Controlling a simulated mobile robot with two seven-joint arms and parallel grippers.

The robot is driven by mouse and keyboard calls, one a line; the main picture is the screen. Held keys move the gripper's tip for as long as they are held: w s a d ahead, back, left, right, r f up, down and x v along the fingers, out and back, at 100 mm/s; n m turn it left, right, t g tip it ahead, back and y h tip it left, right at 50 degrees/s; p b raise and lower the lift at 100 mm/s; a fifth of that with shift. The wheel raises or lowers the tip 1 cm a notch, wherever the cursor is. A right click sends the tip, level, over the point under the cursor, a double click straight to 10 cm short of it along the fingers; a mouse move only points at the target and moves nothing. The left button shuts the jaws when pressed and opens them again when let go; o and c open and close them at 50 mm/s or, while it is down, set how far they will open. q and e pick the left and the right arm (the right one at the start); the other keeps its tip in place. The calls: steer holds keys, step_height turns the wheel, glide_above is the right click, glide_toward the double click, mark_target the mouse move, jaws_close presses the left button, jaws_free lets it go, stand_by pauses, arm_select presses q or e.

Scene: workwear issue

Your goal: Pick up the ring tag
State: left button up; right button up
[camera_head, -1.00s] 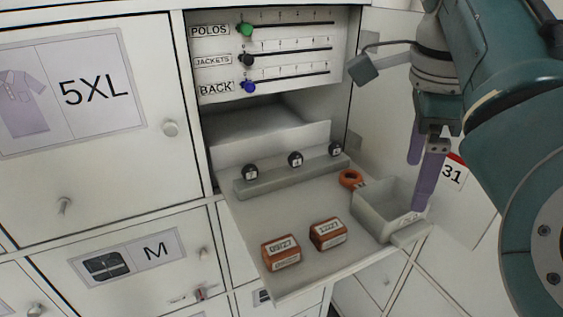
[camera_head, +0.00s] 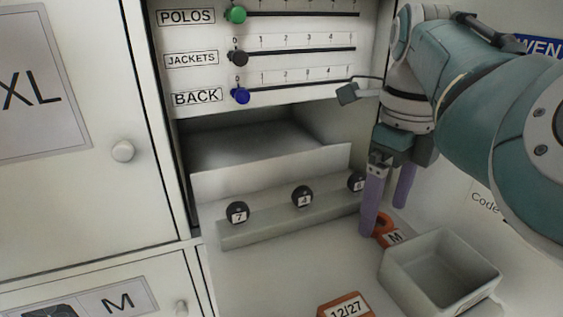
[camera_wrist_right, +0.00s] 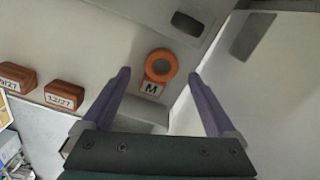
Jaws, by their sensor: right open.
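The ring tag is an orange ring with a flat tab marked M. In the head view the ring tag (camera_head: 388,231) lies on the pull-out shelf, partly hidden behind a finger of my right gripper (camera_head: 386,210). In the right wrist view the whole ring tag (camera_wrist_right: 160,68) shows, lying between and beyond the two purple fingertips of my right gripper (camera_wrist_right: 160,76). The gripper is open and empty, with the fingers apart on either side of the tag. I cannot tell how high the fingertips are above the shelf. My left gripper is not in view.
An open grey bin (camera_head: 440,271) stands just right of the ring tag. Several numbered black knobs sit on a ledge (camera_head: 270,228) behind. An orange block marked 12/27 (camera_head: 345,305) lies in front. Sliders (camera_head: 238,58) are on the panel above.

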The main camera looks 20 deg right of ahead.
step_height(320, 180, down, 2)
steer(key=shift+c, duration=0.3)
steer(key=c, duration=1.4)
